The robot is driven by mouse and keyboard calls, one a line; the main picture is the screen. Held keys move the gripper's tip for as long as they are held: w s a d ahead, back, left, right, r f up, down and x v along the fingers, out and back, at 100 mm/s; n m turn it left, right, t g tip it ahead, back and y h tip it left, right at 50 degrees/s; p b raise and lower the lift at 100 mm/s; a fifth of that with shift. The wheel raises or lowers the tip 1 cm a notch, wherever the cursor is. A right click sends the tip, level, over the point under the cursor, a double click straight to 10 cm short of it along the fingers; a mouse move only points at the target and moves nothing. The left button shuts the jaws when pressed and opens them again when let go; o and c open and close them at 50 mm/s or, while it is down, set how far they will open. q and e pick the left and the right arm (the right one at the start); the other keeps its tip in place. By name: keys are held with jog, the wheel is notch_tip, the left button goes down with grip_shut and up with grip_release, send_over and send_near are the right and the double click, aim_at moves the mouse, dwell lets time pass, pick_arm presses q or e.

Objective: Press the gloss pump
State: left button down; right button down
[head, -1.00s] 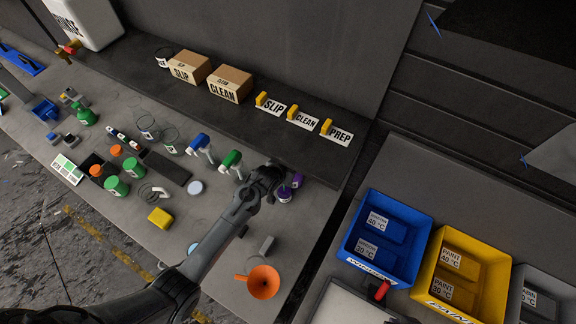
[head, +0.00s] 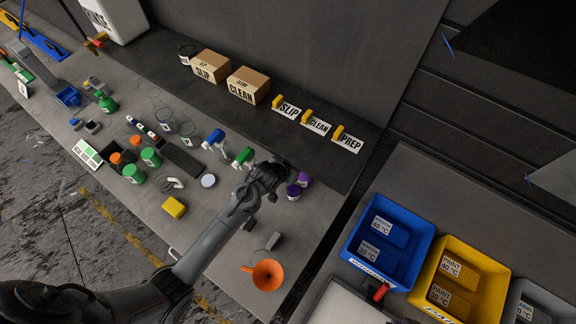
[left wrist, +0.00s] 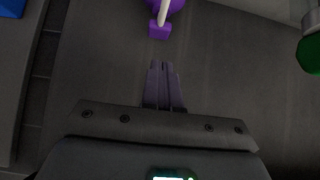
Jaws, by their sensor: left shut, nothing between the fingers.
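The gloss pump appears to be the purple item (head: 293,192) with a white band, near the right end of the grey bench; a second purple part (head: 304,179) shows just behind it. In the left wrist view a purple body with a pale spout or stem (left wrist: 160,28) stands beyond my fingertips, cut off by the top edge. My left gripper (head: 277,179) is just left of the purple item in the head view. Its fingers (left wrist: 163,68) are shut and empty, apart from the purple part in the wrist view. My right gripper is not in view.
Green (head: 243,157) and blue (head: 214,138) spray bottles stand left of my gripper. An orange funnel (head: 268,274) lies near the front edge. A raised shelf (head: 290,135) with boxes and labels runs behind. Blue (head: 427,232) and yellow (head: 503,270) bins stand at right.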

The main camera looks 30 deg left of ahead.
pick_arm(q)
jog(key=shift+v, duration=2.5)
jog(key=s+f+g, duration=0.1)
jog(key=s+f, duration=0.2)
jog(key=s, duration=0.4)
jog(key=s+f+g, duration=0.1)
jog(key=s+f, duration=0.2)
jog(key=s, duration=0.3)
jog(key=s+r+g, duration=0.3)
jog(key=s+r, duration=0.7)
jog(key=s, duration=0.4)
jog(key=shift+r+m+y+p, duration=0.2)
jog(key=shift+m+y+p, duration=0.1)
jog(key=shift+m+y, duration=0.1)
jog(key=shift+w, duration=0.1)
